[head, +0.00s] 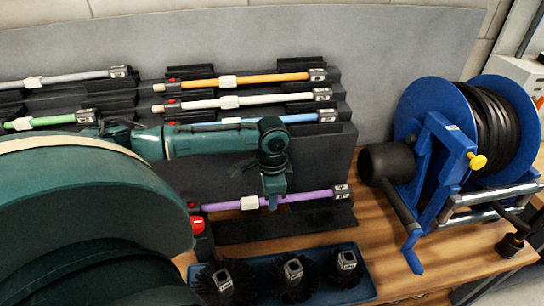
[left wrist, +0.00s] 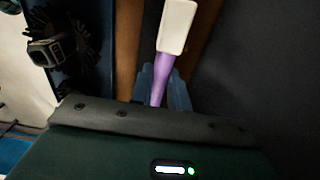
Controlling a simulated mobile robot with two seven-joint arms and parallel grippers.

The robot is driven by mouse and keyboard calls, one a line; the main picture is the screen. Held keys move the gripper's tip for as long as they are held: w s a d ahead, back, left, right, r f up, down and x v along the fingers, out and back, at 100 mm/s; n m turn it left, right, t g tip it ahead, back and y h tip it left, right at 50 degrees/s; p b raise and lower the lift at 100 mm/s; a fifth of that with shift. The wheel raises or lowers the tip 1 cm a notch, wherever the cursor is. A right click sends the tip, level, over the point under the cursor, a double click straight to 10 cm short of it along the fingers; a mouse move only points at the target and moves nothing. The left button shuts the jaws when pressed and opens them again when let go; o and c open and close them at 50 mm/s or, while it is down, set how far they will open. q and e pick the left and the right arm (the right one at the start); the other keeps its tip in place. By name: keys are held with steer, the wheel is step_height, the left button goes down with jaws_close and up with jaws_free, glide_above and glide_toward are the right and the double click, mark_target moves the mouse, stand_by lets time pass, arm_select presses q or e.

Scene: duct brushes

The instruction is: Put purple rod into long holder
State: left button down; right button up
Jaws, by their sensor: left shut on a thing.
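The purple rod (head: 308,195) lies roughly level in front of the dark stepped rack (head: 345,150), with a white collar (head: 250,203) and a dark end cap at its right end. My left gripper (head: 274,198) reaches down onto the rod just right of the collar and is shut on it. In the left wrist view the purple rod (left wrist: 159,82) and its white collar show between the blue-grey fingers (left wrist: 165,92). I cannot tell whether the rod rests on the dark base below. Which part is the long holder is unclear. My right gripper is not in view.
Orange (head: 260,80), white (head: 285,99) and blue (head: 300,118) rods lie on the rack's upper steps. A blue tray (head: 325,297) with round black brushes stands in front. A blue hose reel (head: 440,165) stands at the right. Bare wooden table (head: 375,230) lies between.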

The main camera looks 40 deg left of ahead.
arm_select(q)
steer(key=shift+f, duration=0.1)
stand_by(0.3)
steer(key=shift+f, duration=0.95)
steer(key=c, duration=1.3)
jaws_free()
steer(key=shift+o, duration=0.2)
step_height(320, 180, up, 13)
